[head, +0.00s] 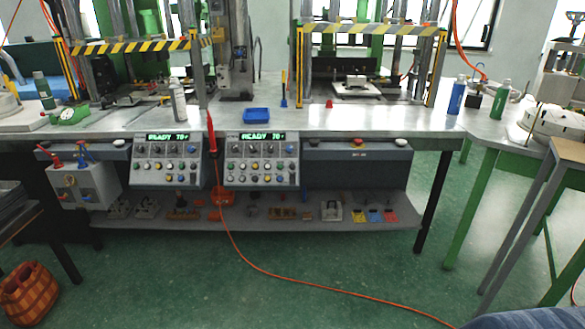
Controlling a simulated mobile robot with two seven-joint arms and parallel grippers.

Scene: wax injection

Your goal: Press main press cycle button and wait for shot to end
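Two grey control panels hang on the workbench front, a left panel (150,178) and a right panel (243,180). Both green displays begin with READY, and several coloured buttons and knobs sit below each. To the right, a dark bench box (330,172) has a red button (358,141) and a pale round button (400,142) on top. Another pale button (119,143) is left of the left panel. I cannot tell which is the main press cycle button. Two press frames with yellow-black striped bars, left (130,46) and right (372,30), stand behind. Neither gripper is in view.
A blue tray (257,116), a spray bottle (179,100) and a blue bottle (457,95) stand on the bench. An orange hose (300,277) crosses the green floor. A lower shelf (330,226) holds small tools. A wicker basket (29,293) is at lower left.

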